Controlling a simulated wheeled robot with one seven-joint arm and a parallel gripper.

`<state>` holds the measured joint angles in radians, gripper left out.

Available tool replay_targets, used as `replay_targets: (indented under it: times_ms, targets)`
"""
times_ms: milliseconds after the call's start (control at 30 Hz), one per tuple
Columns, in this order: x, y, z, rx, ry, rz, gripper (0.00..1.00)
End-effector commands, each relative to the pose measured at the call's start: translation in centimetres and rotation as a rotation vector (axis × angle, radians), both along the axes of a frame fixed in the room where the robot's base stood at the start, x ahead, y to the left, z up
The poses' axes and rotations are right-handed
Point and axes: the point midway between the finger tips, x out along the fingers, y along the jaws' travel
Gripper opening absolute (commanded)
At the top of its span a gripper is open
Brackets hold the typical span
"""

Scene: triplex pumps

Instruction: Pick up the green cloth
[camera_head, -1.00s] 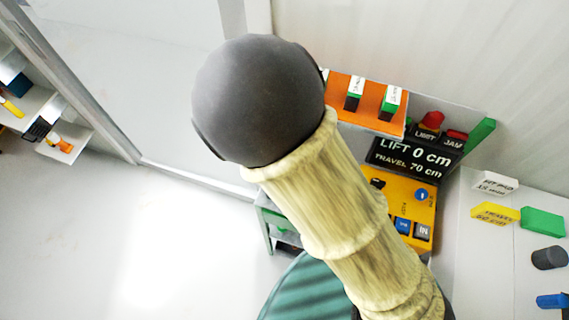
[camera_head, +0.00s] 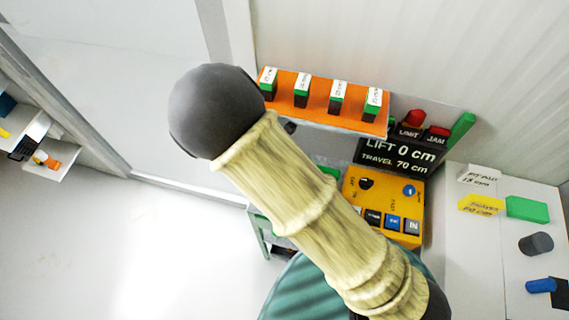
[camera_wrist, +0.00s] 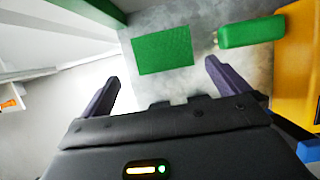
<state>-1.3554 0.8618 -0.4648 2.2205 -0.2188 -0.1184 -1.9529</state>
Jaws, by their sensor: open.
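A flat green rectangle, which looks like the green cloth (camera_wrist: 162,50), lies on a grey surface in the wrist view. It is ahead of my gripper (camera_wrist: 162,74), roughly between the two dark fingers. The fingers are apart with nothing between them, and I see no contact with the cloth. In the head view my pale arm hides my gripper and most of that surface. A small green patch (camera_head: 330,172) shows beside the arm there; I cannot tell whether it is the cloth.
A thicker green block (camera_wrist: 252,32) lies right of the cloth, near a yellow panel (camera_wrist: 298,60). In the head view, an orange shelf (camera_head: 330,107) with several labelled blocks overhangs behind, beside a black lift sign (camera_head: 400,156). A white table (camera_head: 470,245) stands right.

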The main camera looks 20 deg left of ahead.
Motion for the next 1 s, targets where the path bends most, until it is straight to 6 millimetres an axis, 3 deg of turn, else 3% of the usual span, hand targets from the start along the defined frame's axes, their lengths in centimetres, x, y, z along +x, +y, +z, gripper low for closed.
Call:
replay_targets:
  times_ms: [167, 633, 1000]
  targets:
    - [0.5, 0.0, -1.1, 0.000, 0.000, -0.001, 1.00]
    - [0.9, 0.0, -1.7, -0.001, 0.001, -0.001, 1.00]
    - [2.8, -0.1, -5.1, -0.001, 0.000, -0.001, 1.00]
